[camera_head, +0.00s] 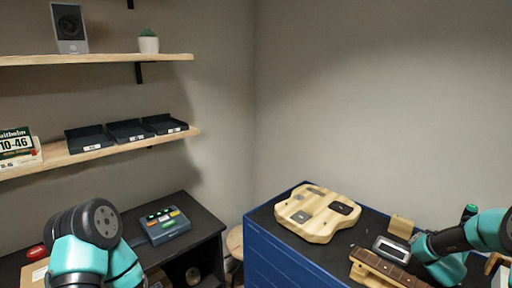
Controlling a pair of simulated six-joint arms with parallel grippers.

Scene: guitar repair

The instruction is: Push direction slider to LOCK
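I cannot make out a slider or a LOCK mark in the head view. A grey-blue box (167,227) with a small display and coloured buttons sits on the dark left bench. My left arm shows only as teal links and a dark joint at the lower left, and its gripper is out of view. My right arm comes in from the right over the blue cabinet, and its gripper does not show.
A pale wooden guitar body (322,226) lies on the blue cabinet (283,252). A guitar neck (384,267) and a grey framed rectangular piece (391,249) lie near my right arm. Black trays (128,131) line the lower wall shelf. A round stool (235,241) stands between the benches.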

